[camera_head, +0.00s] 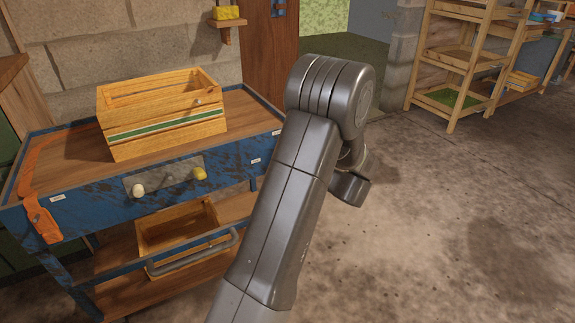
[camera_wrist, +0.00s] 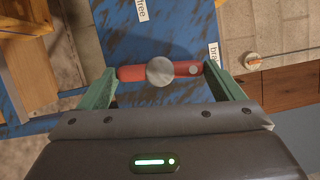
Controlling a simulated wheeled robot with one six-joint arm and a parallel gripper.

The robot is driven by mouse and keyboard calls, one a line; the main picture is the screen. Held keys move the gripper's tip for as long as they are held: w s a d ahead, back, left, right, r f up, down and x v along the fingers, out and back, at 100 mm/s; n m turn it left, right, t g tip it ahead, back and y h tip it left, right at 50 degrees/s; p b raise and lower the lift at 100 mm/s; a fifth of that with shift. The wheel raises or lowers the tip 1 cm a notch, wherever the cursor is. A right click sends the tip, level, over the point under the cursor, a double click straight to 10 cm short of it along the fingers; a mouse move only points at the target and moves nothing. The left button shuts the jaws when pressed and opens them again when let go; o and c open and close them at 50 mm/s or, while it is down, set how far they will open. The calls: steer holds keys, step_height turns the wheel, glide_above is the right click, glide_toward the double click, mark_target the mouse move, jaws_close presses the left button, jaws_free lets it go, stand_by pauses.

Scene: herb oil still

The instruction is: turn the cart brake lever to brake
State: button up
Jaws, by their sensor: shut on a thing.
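The red brake lever (camera_wrist: 132,73) shows in the wrist view, with a round grey disc at its middle. It lies across the picture on the blue side of the cart (camera_wrist: 185,30). A "free" label (camera_wrist: 142,9) is above it, and a partly cut-off "bra…" label (camera_wrist: 213,54) is near its right end. My gripper (camera_wrist: 161,78) has its green fingers at the two ends of the lever and is shut on it. In the head view the cart (camera_head: 100,213) stands at left; my arm hides the gripper and lever there.
A slatted wooden crate (camera_head: 165,128) stands on the cart top. A cream knob (camera_head: 138,190) and a yellow knob (camera_head: 199,174) are on its front panel. A lower crate (camera_head: 160,240) sits on the shelf below. The floor (camera_head: 440,220) at right is clear, up to wooden shelves (camera_head: 460,60).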

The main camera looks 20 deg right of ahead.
steer(key=shift+n+g+b, duration=0.3)
steer(key=shift+n+b, duration=0.1)
steer(key=shift+n, duration=0.2)
steer(key=o, duration=0.8)
steer(key=p+v, duration=0.3)
steer(key=v, duration=1)
steer(key=shift+s, duration=0.4)
steer(key=shift+d+r, duration=0.1)
